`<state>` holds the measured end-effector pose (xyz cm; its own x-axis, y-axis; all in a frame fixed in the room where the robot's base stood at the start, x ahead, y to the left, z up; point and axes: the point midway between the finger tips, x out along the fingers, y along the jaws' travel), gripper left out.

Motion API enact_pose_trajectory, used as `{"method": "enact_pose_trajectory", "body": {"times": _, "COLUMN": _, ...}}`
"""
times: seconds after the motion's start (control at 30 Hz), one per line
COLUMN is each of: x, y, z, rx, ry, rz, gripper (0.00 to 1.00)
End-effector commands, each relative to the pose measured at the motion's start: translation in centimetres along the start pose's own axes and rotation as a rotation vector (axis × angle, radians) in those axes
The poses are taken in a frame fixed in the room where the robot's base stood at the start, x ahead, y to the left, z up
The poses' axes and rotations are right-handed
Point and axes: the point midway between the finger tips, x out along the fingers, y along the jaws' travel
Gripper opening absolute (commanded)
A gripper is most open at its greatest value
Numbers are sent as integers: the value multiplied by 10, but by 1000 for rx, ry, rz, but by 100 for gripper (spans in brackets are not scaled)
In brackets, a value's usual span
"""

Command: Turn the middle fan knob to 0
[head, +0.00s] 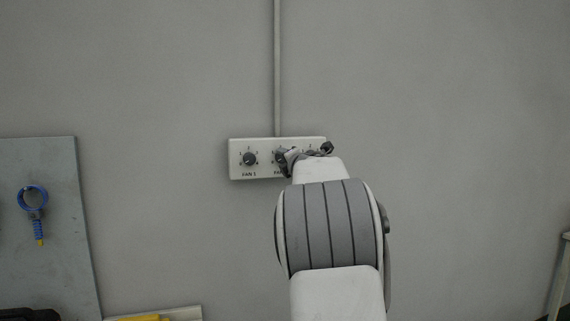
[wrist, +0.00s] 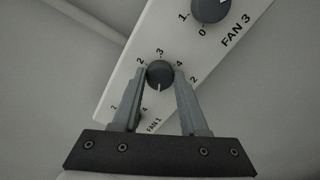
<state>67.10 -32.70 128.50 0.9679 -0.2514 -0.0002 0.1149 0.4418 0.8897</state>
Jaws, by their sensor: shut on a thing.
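The fan panel (head: 235,170) is a pale plate on the grey wall with a row of dark round knobs. The middle fan knob (wrist: 160,75) is dark grey with a white pointer line that points down in the wrist view. The numbers 2, 3 and 4 show around it. My gripper (wrist: 161,73) is shut on this knob, one finger on each side. In the head view my gripper (head: 287,160) and arm hide much of the middle knob and its label.
The FAN 1 knob (head: 250,159) is on the panel's left. The FAN 3 knob (wrist: 210,8) is above right of my gripper in the wrist view. A conduit (head: 277,70) runs up from the panel. A board (head: 60,220) with a blue-handled tool (head: 33,200) is at left.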

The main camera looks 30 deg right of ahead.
Motion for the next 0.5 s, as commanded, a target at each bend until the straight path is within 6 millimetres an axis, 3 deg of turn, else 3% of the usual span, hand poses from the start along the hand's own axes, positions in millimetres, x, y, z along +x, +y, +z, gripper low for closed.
{"method": "enact_pose_trajectory", "body": {"times": 0.5, "x": 0, "y": 1, "z": 1, "rx": -66, "ry": -1, "rz": 2, "gripper": 0}}
